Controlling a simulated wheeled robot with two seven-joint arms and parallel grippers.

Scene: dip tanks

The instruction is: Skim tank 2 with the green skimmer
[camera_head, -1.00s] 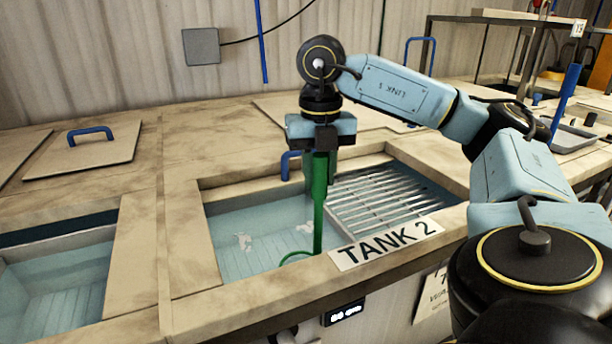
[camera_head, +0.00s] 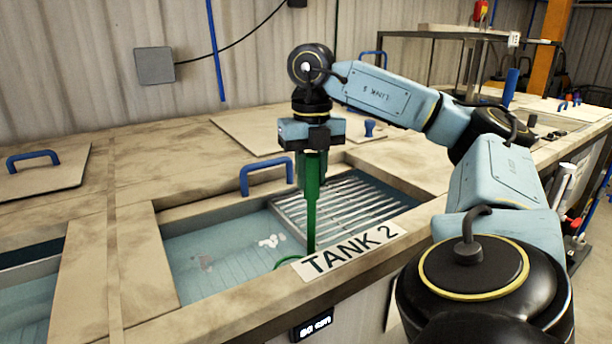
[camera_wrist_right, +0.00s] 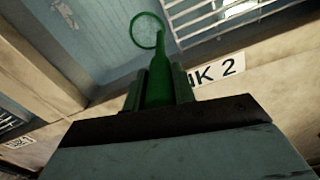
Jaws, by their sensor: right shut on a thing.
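The green skimmer (camera_head: 312,205) hangs upright from my right gripper (camera_head: 313,158), which is shut on its handle. Its hoop (camera_wrist_right: 147,30) is at the near side of tank 2, just behind the front rim in the head view, where the rim and label hide most of it. Tank 2 (camera_head: 140,258) is open, with pale blue water (camera_head: 225,255). Whitish scraps (camera_head: 270,241) and a greyish-pink patch (camera_head: 205,262) show in the water, left of the skimmer and apart from it. The TANK 2 label (camera_head: 350,250) is on the front rim. My left gripper is not in view.
A metal grate (camera_head: 345,208) covers the right part of tank 2. A blue handle (camera_head: 266,175) stands at its back edge. Another open tank (camera_head: 25,290) lies to the left, with a blue-handled lid (camera_head: 45,178) behind it.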

